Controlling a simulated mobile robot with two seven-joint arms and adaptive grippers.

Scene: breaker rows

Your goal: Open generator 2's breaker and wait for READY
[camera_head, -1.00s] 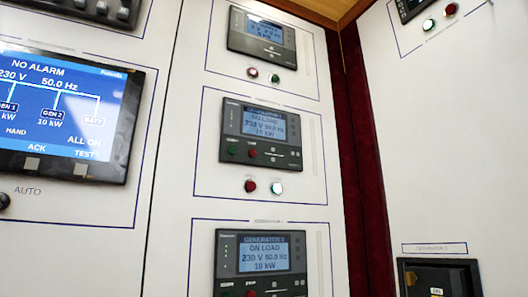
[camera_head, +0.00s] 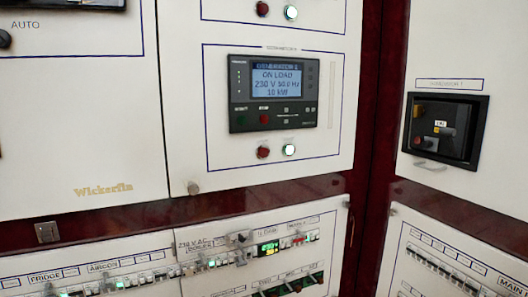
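A generator controller (camera_head: 274,92) hangs on the middle white panel in the head view. Its blue screen (camera_head: 278,81) reads ON LOAD, 230 V, 50.0 Hz and 10 kW; the generator number is too blurred to be sure of. Below it are a dark red button (camera_head: 263,152) and a bright, green-white lit button (camera_head: 289,150). On the right panel a black-framed breaker (camera_head: 443,130) is recessed under a generator label (camera_head: 449,84) whose number I cannot read surely. A small pale indicator shows on its face. Neither of my grippers is in view.
A dark red rail (camera_head: 260,198) runs below the panels. Under it is a row of small breakers with labels such as FRIDGE and AIRCON, and a small green-lit display (camera_head: 268,248). Another breaker row (camera_head: 450,262) is at lower right. The panel fronts look clear.

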